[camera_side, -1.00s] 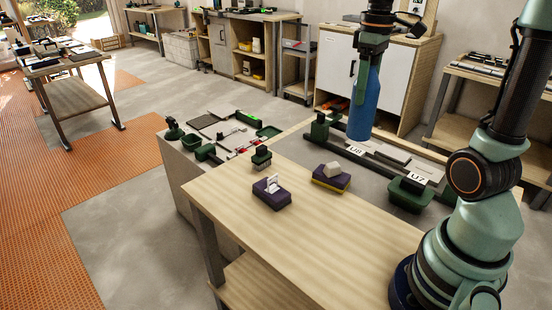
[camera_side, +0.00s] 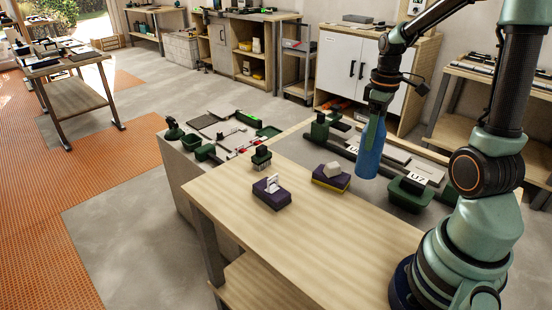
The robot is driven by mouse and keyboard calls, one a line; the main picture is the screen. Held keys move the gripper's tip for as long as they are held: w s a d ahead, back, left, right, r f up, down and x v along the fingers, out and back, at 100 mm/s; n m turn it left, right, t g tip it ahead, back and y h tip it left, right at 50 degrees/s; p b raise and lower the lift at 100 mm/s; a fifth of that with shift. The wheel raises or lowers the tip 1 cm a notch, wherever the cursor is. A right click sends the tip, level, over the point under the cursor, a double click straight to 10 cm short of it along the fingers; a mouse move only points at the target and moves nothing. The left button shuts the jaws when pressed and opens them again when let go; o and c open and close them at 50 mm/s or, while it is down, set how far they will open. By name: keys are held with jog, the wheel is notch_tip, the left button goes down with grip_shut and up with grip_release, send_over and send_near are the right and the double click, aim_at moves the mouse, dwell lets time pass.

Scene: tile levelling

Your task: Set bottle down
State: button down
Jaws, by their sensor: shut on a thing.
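A blue bottle (camera_side: 370,149) hangs upright from my gripper (camera_side: 379,103), which is shut on its upper part. The bottle is at the right of the middle in the side view, in front of the grey slab area with the tiles. Its lower end shows near the far edge of the wooden table (camera_side: 310,230). I cannot tell whether its base touches anything. The bottle hides part of the rail and the label behind it.
Two purple sponge-like blocks (camera_side: 271,194) (camera_side: 331,178) with pale pieces on top sit left of the bottle. A green brush-like tool (camera_side: 261,157) stands farther left. The table's front is clear.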

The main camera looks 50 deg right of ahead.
aim_at(371, 152)
jog(key=shift+f, duration=2.85)
grip_release()
